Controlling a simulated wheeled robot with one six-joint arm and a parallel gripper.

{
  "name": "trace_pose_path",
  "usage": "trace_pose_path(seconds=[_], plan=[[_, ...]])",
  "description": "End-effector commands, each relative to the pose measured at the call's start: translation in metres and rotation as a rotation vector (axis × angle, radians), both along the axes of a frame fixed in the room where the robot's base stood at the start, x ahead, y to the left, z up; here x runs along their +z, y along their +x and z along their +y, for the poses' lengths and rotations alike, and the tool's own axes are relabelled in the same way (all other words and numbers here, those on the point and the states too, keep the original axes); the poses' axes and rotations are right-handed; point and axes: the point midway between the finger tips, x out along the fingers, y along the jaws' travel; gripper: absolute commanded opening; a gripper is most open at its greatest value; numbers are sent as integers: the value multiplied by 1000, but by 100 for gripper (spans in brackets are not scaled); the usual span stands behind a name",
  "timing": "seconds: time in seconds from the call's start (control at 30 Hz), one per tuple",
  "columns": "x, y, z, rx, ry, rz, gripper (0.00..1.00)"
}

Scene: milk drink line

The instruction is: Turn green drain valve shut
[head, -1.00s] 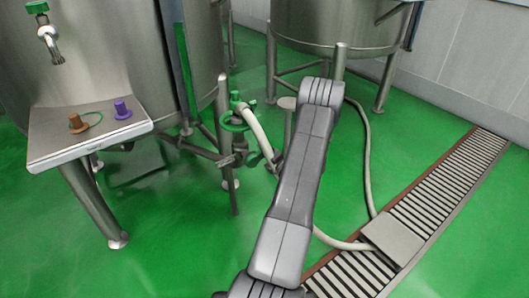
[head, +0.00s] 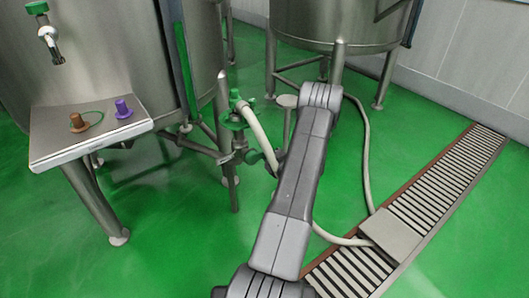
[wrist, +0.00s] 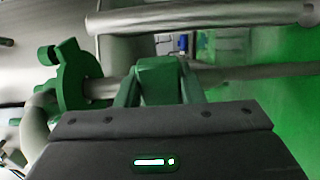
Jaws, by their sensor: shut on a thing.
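The green drain valve (head: 234,118) sits on the low pipe beneath the big steel tank, with a pale hose at it. My gripper (wrist: 161,68) is in the middle of the wrist view. Its two fingers are closed on a blocky green handle (wrist: 158,77) in front of the steel pipe. A flat, lobed green part (wrist: 72,76) stands on the pipe to the left of the fingers. In the head view my arm hides the gripper and its hold on the handle.
A steel shelf (head: 75,155) with a brown and a purple knob stands left. A second tank (head: 340,20) stands behind. The pale hose (head: 366,165) runs to the floor drain grate (head: 430,200) at right. A horizontal bar (wrist: 200,17) crosses above the gripper.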

Motion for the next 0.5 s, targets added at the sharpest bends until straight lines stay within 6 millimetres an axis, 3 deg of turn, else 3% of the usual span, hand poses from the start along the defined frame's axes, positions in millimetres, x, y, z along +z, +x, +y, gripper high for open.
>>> trace_pose_path(seconds=[0.03, 0.07, 0.13, 0.5], plan=[[-2, -1, 0, -1, 3, 6, 0], [-2, -1, 0, -2, 3, 6, 40], [-2, -1, 0, -2, 2, 5, 54], [-1, -4, -3, -2, 1, 3, 56]])
